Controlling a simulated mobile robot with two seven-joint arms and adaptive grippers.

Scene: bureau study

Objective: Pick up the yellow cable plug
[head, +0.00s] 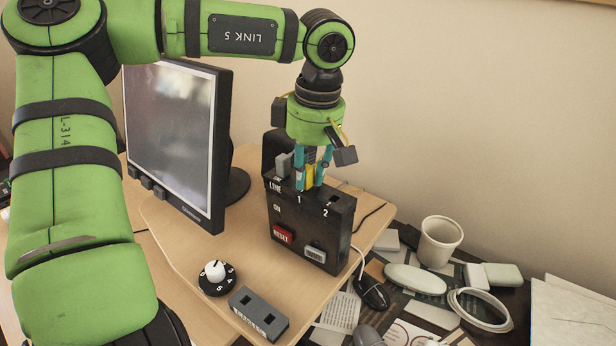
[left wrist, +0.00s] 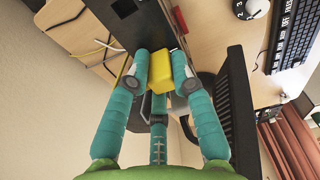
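The yellow cable plug (head: 309,176) stands in the top of a black socket box (head: 291,220), near the label 1. My left gripper (head: 311,172) points down at it from above, with teal fingers on either side. In the left wrist view the yellow plug (left wrist: 162,72) sits between the fingertips of my left gripper (left wrist: 160,75), which appear to press on its sides. A third finger is below it in that view. The plug's lower end is hidden in the box. My right gripper is not in view.
A grey plug (head: 284,165) stands beside the yellow one, close to the fingers. A monitor (head: 178,140) stands left of the box. A knob dial (head: 216,277) and a grey block (head: 259,313) lie in front. A cup (head: 439,241) and clutter are at right.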

